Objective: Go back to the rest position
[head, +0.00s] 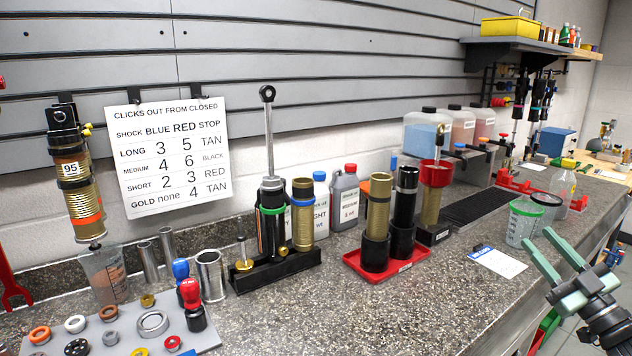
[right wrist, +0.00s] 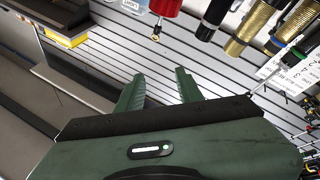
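My right gripper (head: 537,239) is at the right side of the head view, over the front edge of the workbench. Its two green fingers are spread apart with nothing between them. In the right wrist view the same gripper (right wrist: 159,78) shows both fingers apart and empty, with the slatted wall beyond. The granite-look bench top (head: 430,285) lies to the left of the gripper. My left gripper is not in view.
A clear cup with a green rim (head: 523,222) stands close to the right gripper, beside a white card (head: 497,262). A red tray (head: 388,274) holds shock bodies. A grey parts mat (head: 205,339) lies front left. The bench front middle is bare.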

